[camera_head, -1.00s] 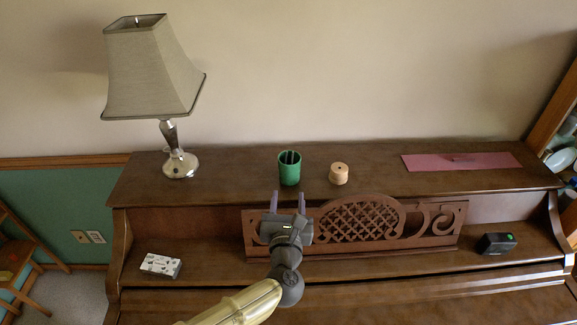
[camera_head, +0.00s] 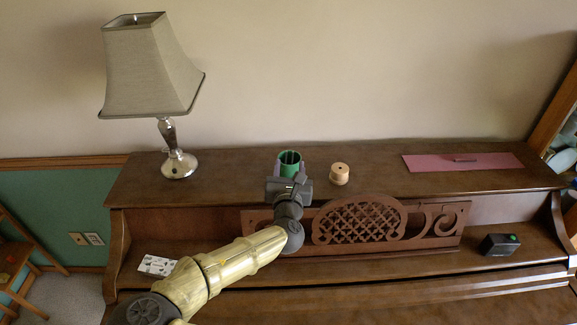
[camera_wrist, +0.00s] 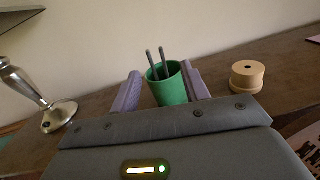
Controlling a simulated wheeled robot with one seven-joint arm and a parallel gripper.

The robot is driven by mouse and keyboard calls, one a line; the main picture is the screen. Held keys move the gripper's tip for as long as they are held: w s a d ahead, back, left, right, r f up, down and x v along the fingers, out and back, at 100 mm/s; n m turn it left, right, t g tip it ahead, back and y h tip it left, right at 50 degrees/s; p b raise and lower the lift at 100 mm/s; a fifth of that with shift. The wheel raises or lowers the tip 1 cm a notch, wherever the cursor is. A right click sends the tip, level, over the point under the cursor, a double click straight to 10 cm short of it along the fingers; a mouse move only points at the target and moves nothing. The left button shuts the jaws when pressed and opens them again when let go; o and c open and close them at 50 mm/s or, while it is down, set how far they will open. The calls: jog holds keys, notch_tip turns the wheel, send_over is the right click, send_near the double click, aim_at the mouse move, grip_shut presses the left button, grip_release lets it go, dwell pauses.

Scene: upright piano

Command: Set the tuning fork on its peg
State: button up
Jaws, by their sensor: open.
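A green cup (camera_head: 290,157) stands on the piano's top, with two dark upright rods (camera_wrist: 157,62) showing above its rim. They may be the prongs of the tuning fork, but I cannot be sure. A pale round wooden block (camera_head: 339,174) with a dark hole on top stands just right of the cup; it also shows in the wrist view (camera_wrist: 247,77). I see no clear peg. My gripper (camera_head: 291,169) is open and empty at the cup's near side. In the wrist view its fingers flank the cup; I cannot tell whether they reach around it.
A lamp (camera_head: 170,135) stands at the left of the top. A red mat (camera_head: 430,162) with a small thin object (camera_head: 465,159) lies at the right. The carved music rack (camera_head: 360,220) is below. A patterned box (camera_head: 157,265) and a black box (camera_head: 499,244) sit on the ledge.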

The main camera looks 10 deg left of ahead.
jog(key=w, duration=0.2)
jog(key=w+a, duration=0.1)
jog(key=w, duration=0.2)
jog(key=shift+a, duration=0.1)
dwell(0.4)
grip_shut()
